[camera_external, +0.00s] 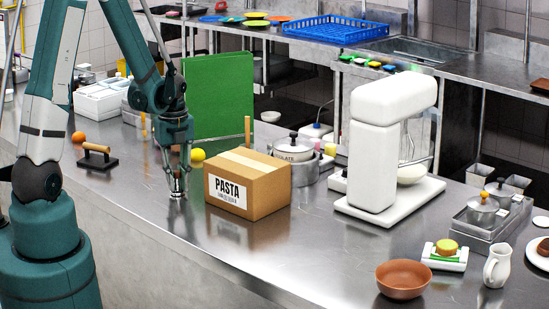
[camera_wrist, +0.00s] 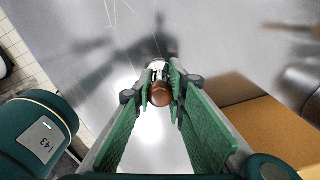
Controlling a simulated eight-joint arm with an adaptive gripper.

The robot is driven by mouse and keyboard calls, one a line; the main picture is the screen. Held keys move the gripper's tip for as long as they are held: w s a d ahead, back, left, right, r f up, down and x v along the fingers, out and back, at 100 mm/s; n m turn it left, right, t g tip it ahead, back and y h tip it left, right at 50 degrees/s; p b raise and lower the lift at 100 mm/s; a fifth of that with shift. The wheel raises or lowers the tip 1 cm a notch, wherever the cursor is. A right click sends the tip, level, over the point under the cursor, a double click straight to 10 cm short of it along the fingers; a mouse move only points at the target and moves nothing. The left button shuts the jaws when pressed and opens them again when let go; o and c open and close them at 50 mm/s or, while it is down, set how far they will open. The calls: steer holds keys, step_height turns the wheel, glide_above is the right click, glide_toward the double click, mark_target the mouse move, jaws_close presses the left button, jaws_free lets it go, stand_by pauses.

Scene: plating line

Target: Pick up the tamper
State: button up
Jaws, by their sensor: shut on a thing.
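The tamper (camera_wrist: 160,94) shows in the wrist view as a round brown knob with a shiny metal part beyond it, between my fingertips. In the external view the tamper (camera_external: 178,190) is a small metallic shape under my gripper (camera_external: 177,172), left of the pasta box. My gripper points down and is shut on the tamper; in the wrist view the gripper (camera_wrist: 160,88) has a green pad on each side of the knob. The tamper looks upright, at or very near the steel counter; I cannot tell if it touches. The fingers hide part of it.
The pasta box (camera_external: 247,184) stands close on the right. A green panel (camera_external: 217,95) is behind my gripper. A black press with a wooden handle (camera_external: 97,156) lies to the left. A white mixer (camera_external: 385,150) stands farther right. The counter in front is clear.

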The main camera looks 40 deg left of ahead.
mark_target(176, 171)
steer(key=shift+r+p, duration=0.3)
steer(key=shift+r, duration=4.6)
